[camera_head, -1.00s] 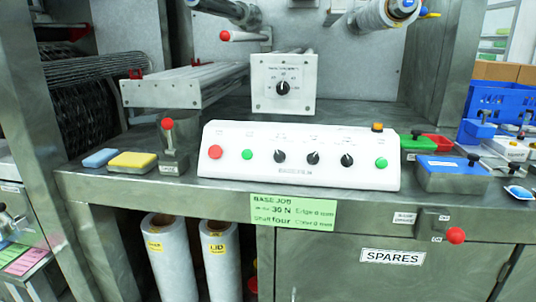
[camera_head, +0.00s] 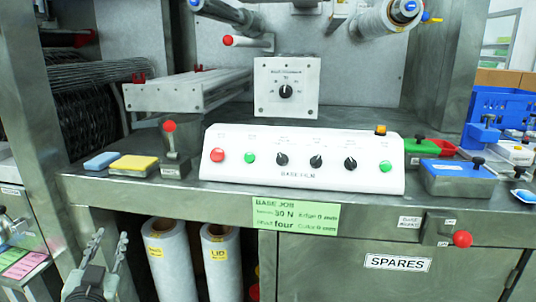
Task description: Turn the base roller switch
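A lever switch with a red ball knob (camera_head: 463,239) is on the front of the bench at the right, beside a small two-line label (camera_head: 409,221) that seems to start with BASE. Its lever points right and slightly down from a dark metal plate (camera_head: 437,228) with ON/OFF-like tags too small to read surely. My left gripper (camera_head: 109,246) is at the lower left, fingers up and apart, empty, in front of the bench and far left of the switch. My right gripper is not in view.
A white control panel (camera_head: 300,178) with buttons and black knobs stands on the bench. Another red-knobbed lever (camera_head: 169,126) stands left of it. A green job card (camera_head: 295,214) hangs on the front edge. Film rolls (camera_head: 167,258) stand below. The space before the SPARES drawer (camera_head: 398,263) looks clear.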

